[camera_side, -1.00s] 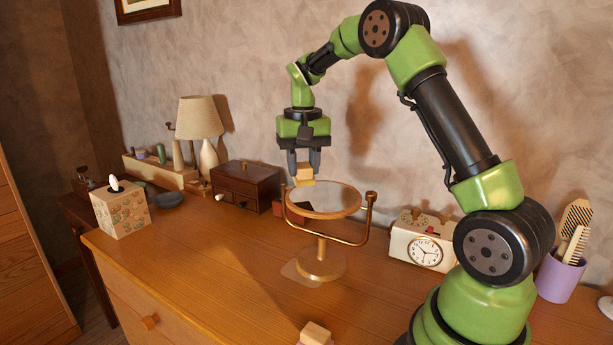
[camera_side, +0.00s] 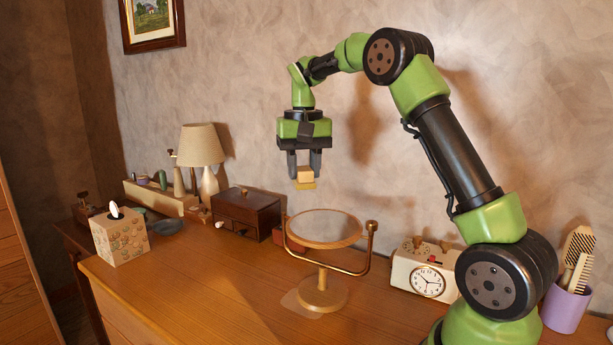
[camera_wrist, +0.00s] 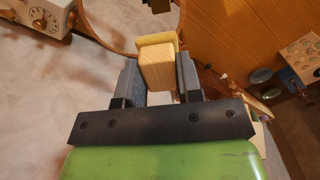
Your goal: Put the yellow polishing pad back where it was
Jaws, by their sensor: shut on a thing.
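My gripper (camera_side: 304,168) is shut on the wooden block of the yellow polishing pad (camera_side: 305,184). The pad's yellow face is at the bottom, pointing down. My gripper holds it in the air above and slightly left of the round mirror's far edge. The mirror (camera_side: 325,228) lies nearly flat in its brass fork on a round wooden base. In the wrist view the pale block (camera_wrist: 157,68) is between the two dark fingers, with the yellow part (camera_wrist: 157,40) beyond it and the mirror's rim behind.
A dark drawer box (camera_side: 247,213) and a small reddish object (camera_side: 290,244) stand behind the mirror. A clock (camera_side: 428,281) stands right, a tissue box (camera_side: 120,236) left, a lamp (camera_side: 203,150) at the back. The dresser top (camera_side: 215,272) left of the mirror is clear.

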